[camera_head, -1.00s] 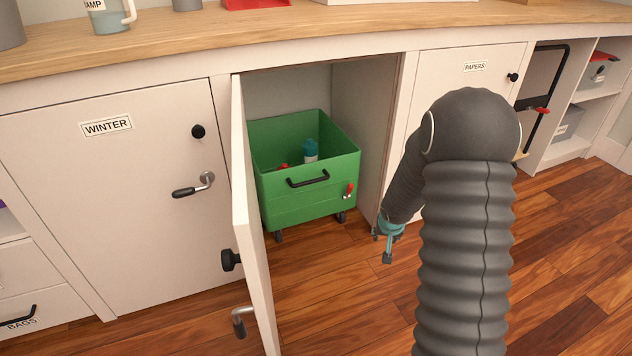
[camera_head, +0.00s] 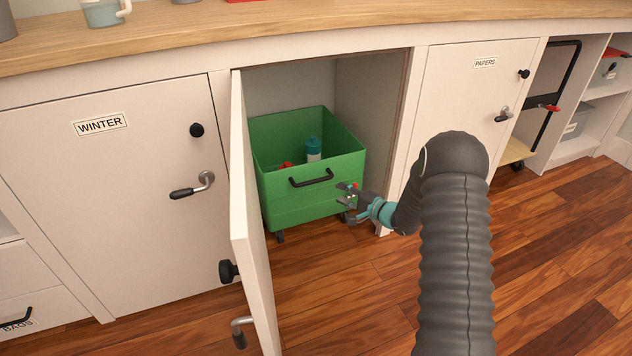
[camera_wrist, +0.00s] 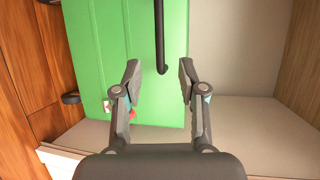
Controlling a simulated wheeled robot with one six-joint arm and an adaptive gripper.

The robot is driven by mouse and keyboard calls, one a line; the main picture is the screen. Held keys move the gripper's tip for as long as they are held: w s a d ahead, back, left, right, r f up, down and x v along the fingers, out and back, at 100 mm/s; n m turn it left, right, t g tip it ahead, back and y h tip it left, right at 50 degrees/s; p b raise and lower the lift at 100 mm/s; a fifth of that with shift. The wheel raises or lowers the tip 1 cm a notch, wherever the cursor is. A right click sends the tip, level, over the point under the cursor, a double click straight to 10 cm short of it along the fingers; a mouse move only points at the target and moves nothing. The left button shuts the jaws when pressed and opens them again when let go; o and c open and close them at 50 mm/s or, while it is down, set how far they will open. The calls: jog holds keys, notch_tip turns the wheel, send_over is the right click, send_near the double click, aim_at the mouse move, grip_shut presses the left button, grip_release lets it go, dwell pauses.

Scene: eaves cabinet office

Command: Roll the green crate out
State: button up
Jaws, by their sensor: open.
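The green crate (camera_head: 300,205) stands on small casters inside the open cabinet bay, with a black handle (camera_head: 311,178) on its front and a small red lever at the front's right side. A blue-topped bottle (camera_head: 313,148) and something red sit in it. My gripper (camera_head: 345,201) is open and empty in front of the crate's right front corner, near the red lever. In the wrist view my open gripper (camera_wrist: 160,78) faces the green front (camera_wrist: 115,55); the end of the black handle (camera_wrist: 160,40) shows between and beyond the fingertips. The red lever (camera_wrist: 132,113) shows beside the left finger.
The cabinet door (camera_head: 250,220) stands open to the crate's left, jutting toward me. The WINTER door (camera_head: 120,190) and PAPERS door (camera_head: 465,110) are shut. The wooden floor (camera_head: 350,290) in front is clear. A black-framed cart (camera_head: 555,90) stands at right.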

aim_at(316, 182)
jog(key=b+x, duration=0.1)
jog(key=x, duration=1.2)
jog(key=shift+w+a+f, duration=0.2)
jog(key=shift+w, duration=0.1)
grip_shut()
